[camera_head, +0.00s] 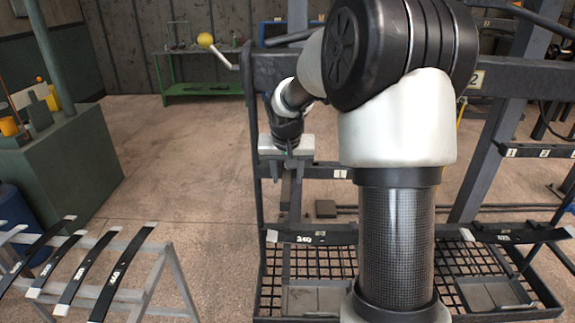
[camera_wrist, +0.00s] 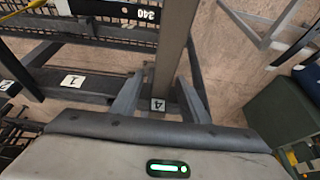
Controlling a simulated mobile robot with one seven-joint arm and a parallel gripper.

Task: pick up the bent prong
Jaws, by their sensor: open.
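A light grey bent prong (camera_head: 226,60) sticks out at the top left corner of the dark rack (camera_head: 257,120) in the head view. It is the only piece there that looks clearly bent; I cannot make it out in the wrist view. My gripper (camera_head: 290,188) points down at the rack's left side, below and to the right of that prong. In the wrist view my gripper (camera_wrist: 161,88) has its two fingers apart, with a grey bar (camera_wrist: 173,50) showing between them, beyond or level with the tips. I cannot tell whether they touch it.
A dark spring marked 240 (camera_head: 312,238) lies low across the rack, above mesh shelving. Several dark springs lie on a grey trestle (camera_head: 165,275) at the left. A green cabinet (camera_head: 75,165) and a green bench (camera_head: 200,88) stand farther off. The floor between is clear.

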